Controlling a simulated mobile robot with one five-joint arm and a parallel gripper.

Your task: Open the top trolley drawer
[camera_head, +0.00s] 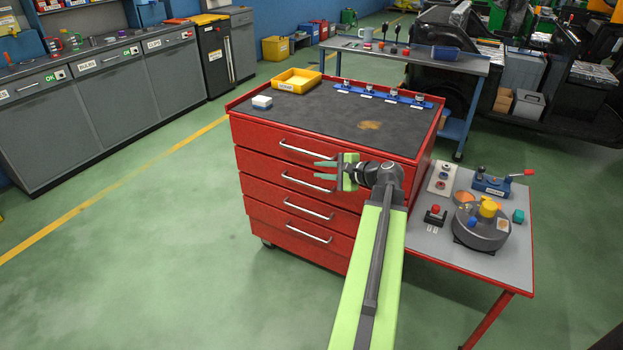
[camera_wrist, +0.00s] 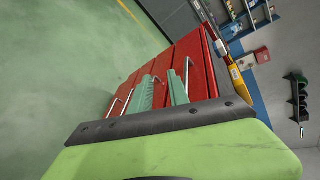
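The red trolley (camera_head: 250,150) stands in the middle of the head view with several stacked drawers, each with a pale bar handle. The top drawer (camera_head: 265,138) looks shut; its handle (camera_head: 308,151) is just above and left of my gripper's fingers in that picture. My gripper (camera_head: 318,169) is open and empty, its two green fingers apart, in front of the drawer fronts. In the wrist view, which is turned sideways, the fingers (camera_wrist: 161,90) point toward the red fronts. The top handle (camera_wrist: 187,75) shows right of the right finger, not between them.
The trolley top carries a yellow tray (camera_head: 297,80), a white box (camera_head: 262,102) and a blue rail with several small items. A grey side table (camera_head: 450,240) with devices stands close on the right. Green floor (camera_head: 150,250) is free at the left.

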